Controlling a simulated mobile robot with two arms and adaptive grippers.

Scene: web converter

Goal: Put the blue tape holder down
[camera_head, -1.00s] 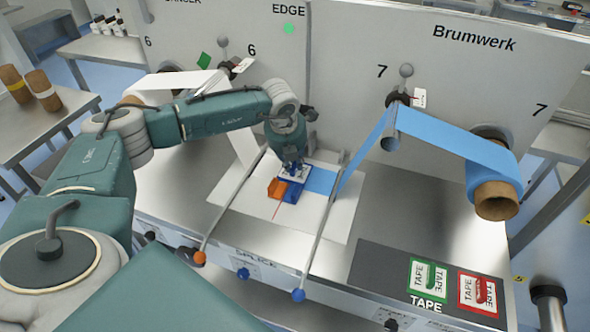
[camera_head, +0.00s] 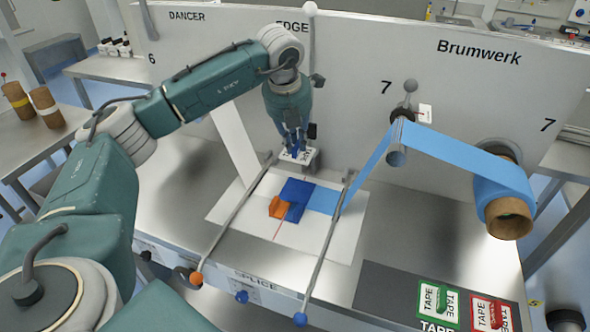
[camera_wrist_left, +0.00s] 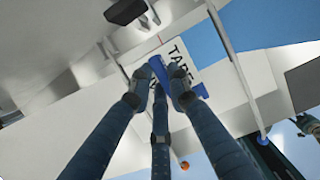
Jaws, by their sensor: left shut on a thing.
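My left gripper (camera_head: 297,150) is shut on the blue tape holder, a small blue piece with a white label (camera_head: 296,156), and holds it near the back of the splice plate. In the left wrist view the three fingers close around the holder's blue part (camera_wrist_left: 159,72), and its white "TAPE" label (camera_wrist_left: 181,62) shows beyond them. I cannot tell whether the holder touches the surface below. The dark mat (camera_head: 383,295) marked "TAPE" bears a green tape holder (camera_head: 438,303) and a red one (camera_head: 492,314). My right gripper is out of view.
Dark blue tape (camera_head: 296,188) lies on the white splice sheet (camera_head: 342,240), beside an orange piece (camera_head: 279,207) and the light blue web. Two slim bars (camera_head: 326,243) cross the sheet. A panel stands behind; bare metal lies right of the sheet.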

